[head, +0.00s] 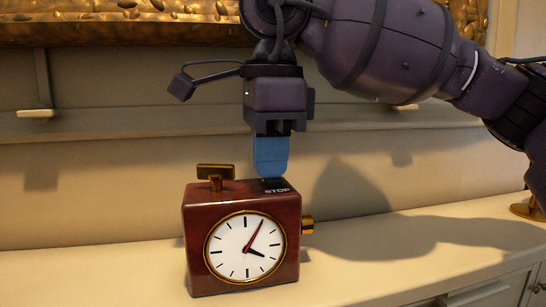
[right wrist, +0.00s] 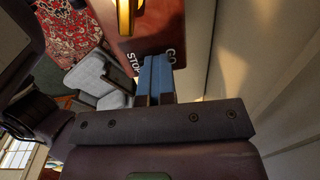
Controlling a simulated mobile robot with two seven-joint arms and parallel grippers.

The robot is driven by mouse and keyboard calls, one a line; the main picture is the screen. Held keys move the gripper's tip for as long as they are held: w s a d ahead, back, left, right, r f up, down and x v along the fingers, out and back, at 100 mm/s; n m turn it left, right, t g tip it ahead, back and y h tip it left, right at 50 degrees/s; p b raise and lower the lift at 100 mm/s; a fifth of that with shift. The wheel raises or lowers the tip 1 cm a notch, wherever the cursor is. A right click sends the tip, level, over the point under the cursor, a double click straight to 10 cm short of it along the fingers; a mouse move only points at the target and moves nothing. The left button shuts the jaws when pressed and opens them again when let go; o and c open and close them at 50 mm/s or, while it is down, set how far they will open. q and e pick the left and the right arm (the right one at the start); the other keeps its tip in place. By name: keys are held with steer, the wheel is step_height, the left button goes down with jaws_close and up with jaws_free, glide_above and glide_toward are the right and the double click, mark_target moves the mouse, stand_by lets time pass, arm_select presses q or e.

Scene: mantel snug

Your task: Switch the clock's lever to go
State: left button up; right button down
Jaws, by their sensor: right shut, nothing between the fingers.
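The clock (head: 195,245) is a dark red wooden box with a white dial, standing upright on the ledge. A brass T-shaped piece (head: 216,172) stands on the left of its top; it also shows in the right wrist view (right wrist: 127,16). My right gripper (head: 271,172) is shut and empty, its blue fingers pointing down at the right part of the clock's top. The STOP label (head: 277,190) is beside the fingertips. In the right wrist view, the fingers (right wrist: 155,62) lie between STOP and GO. Any lever there is hidden by the fingers; contact is unclear. My left gripper is out of view.
The pale ledge (head: 370,255) is clear on both sides of the clock. A brass knob (head: 307,225) sticks out of the clock's right side. The wall is close behind, and a gold frame (head: 120,20) hangs above. A brass base (head: 528,208) stands at the far right.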

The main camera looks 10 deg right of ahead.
mark_target(273, 179)
steer(key=shift+s+f, duration=0.4)
steer(key=shift+f, duration=0.3)
steer(key=shift+s, duration=0.1)
steer(key=shift+r, duration=0.2)
step_height(273, 179, up, 12)
stand_by(0.3)
steer(key=shift+s+f, duration=0.1)
